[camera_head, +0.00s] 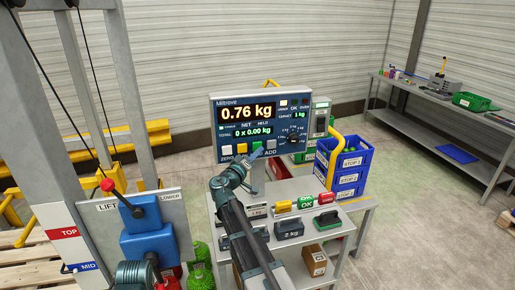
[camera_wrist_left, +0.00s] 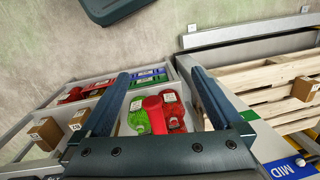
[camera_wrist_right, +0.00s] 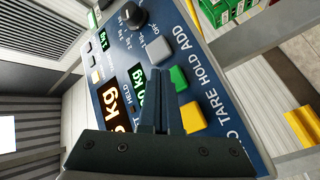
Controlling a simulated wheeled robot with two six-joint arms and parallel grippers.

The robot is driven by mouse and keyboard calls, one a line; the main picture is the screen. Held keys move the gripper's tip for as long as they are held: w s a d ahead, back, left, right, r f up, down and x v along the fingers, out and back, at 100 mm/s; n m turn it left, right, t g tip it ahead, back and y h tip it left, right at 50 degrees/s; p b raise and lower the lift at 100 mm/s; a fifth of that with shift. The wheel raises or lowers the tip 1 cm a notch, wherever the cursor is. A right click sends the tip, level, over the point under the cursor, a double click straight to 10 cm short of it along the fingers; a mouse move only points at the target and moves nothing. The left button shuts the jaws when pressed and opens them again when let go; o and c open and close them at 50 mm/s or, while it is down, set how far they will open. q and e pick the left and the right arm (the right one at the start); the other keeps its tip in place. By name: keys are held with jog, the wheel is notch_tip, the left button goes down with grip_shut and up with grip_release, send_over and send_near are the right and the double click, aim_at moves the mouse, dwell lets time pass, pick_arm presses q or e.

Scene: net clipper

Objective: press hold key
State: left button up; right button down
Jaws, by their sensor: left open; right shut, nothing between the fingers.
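The scale panel (camera_head: 290,125) is a dark blue box reading 0.76 kg, with a total line of 0 x 0.00 kg. Along its lower edge are a white, a yellow, a green and a grey key. The green hold key (camera_head: 257,146) shows beside the fingertips of my right gripper (camera_head: 254,158). In the right wrist view the green hold key (camera_wrist_right: 178,78) lies just right of my shut, empty fingers (camera_wrist_right: 158,78), between the yellow key (camera_wrist_right: 193,117) and the grey key (camera_wrist_right: 158,48). Contact cannot be told. My left gripper (camera_wrist_left: 160,75) is open and empty.
Below the panel, a bench (camera_head: 333,230) holds a dark 2 kg block (camera_head: 289,229) and red and green stamps. Blue crates (camera_head: 347,175) stack behind it. At left is a lift panel (camera_head: 90,215) with a red knob (camera_head: 107,185). Red and green net bags (camera_wrist_left: 138,118) lie below my left gripper.

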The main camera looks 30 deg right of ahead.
dwell(0.5)
jog(key=shift+w+d, duration=0.1)
jog(key=shift+w, duration=0.3)
jog(key=shift+w+d, duration=0.1)
jog(key=shift+w, duration=0.3)
dwell(0.6)
jog(key=shift+s, duration=0.15)
jog(key=shift+s+a, duration=0.2)
jog(key=shift+s, duration=0.5)
jog(key=s, duration=0.2)
jog(key=s+a, duration=0.1)
jog(key=s, duration=0.1)
jog(key=shift+s+a, duration=0.1)
jog(key=shift+s, duration=0.3)
dwell(0.8)
